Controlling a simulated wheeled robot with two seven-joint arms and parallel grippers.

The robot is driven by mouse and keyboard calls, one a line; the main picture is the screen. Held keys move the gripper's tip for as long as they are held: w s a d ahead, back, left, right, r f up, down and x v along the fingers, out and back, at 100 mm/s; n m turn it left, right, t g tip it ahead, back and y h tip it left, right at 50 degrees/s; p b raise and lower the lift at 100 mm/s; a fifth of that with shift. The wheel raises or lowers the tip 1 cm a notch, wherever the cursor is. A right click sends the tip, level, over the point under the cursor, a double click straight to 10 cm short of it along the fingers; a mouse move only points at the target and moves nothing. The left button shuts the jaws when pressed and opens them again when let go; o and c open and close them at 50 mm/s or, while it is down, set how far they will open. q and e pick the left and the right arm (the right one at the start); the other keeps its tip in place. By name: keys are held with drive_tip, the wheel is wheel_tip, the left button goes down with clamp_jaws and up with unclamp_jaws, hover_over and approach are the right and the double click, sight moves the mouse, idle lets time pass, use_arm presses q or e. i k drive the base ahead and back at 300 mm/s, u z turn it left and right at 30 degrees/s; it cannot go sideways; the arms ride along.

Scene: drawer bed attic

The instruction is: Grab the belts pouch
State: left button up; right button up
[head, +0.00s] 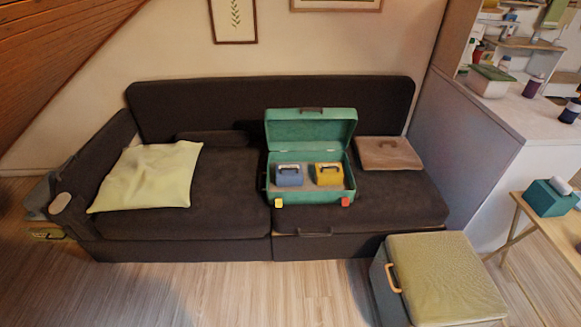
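An open green suitcase (310,118) stands on the dark sofa, its lid raised against the backrest. Inside it sit a blue-grey pouch (289,176) on the left and a yellow pouch (328,175) on the right, each with a dark handle. A flat brown case (388,153) with a handle lies on the seat to the right of the suitcase. No readable label shows which one is the belts pouch. Neither of my grippers is in view.
The sofa (220,225) has a drawer front below its right seat. A pale yellow pillow (150,177) lies on its left. A storage ottoman (440,275) stands in front at right, near a small table with a teal box (548,197). The wooden floor is clear at front left.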

sight(329, 173)
drive_tip(key=k, duration=1.35)
drive_tip(key=u, duration=0.45)
drive_tip(key=i, duration=1.8)
drive_tip(key=z, duration=0.7)
